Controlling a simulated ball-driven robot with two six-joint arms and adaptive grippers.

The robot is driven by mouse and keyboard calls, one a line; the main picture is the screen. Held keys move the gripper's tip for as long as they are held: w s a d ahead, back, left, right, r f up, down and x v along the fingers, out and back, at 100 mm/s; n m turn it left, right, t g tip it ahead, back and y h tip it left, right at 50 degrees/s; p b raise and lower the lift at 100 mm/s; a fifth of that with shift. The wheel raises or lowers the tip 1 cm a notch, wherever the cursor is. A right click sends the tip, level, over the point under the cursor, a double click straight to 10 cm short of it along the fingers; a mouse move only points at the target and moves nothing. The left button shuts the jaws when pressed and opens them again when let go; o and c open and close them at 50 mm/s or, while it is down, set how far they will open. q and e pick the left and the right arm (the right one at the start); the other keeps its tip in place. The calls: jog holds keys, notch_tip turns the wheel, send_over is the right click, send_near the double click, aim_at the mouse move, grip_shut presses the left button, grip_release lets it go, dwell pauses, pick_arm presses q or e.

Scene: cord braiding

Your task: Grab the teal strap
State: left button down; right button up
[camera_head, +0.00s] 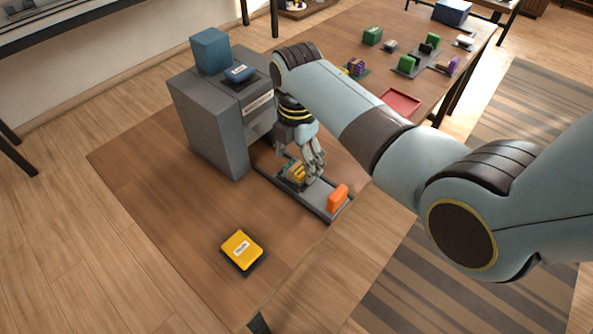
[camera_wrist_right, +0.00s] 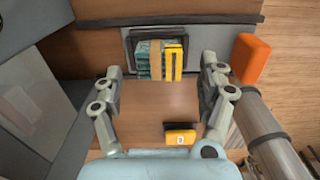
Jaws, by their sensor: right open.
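A teal bundle (camera_wrist_right: 143,68) with a tan band (camera_wrist_right: 156,58) around it sits in a dark tray (camera_wrist_right: 126,42), beside a yellow strip (camera_wrist_right: 173,62). I take the teal part as the strap. My right gripper (camera_wrist_right: 163,75) is open, its fingers on either side of the bundle and apart from it. In the head view the right gripper (camera_head: 311,174) points down beside the small yellow and teal bundle (camera_head: 295,172), partly covering it. My left gripper is not in view.
An orange block (camera_head: 338,197) stands at the tray's near end, close to the right finger in the wrist view (camera_wrist_right: 250,58). A grey machine (camera_head: 215,125) with a blue box (camera_head: 210,51) stands behind. A yellow labelled box (camera_head: 241,249) lies on open table.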

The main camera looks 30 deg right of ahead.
jog(key=shift+w+f, duration=0.15)
jog(key=shift+f, duration=1.3)
jog(key=shift+r, duration=0.1)
jog(key=c, duration=1.4)
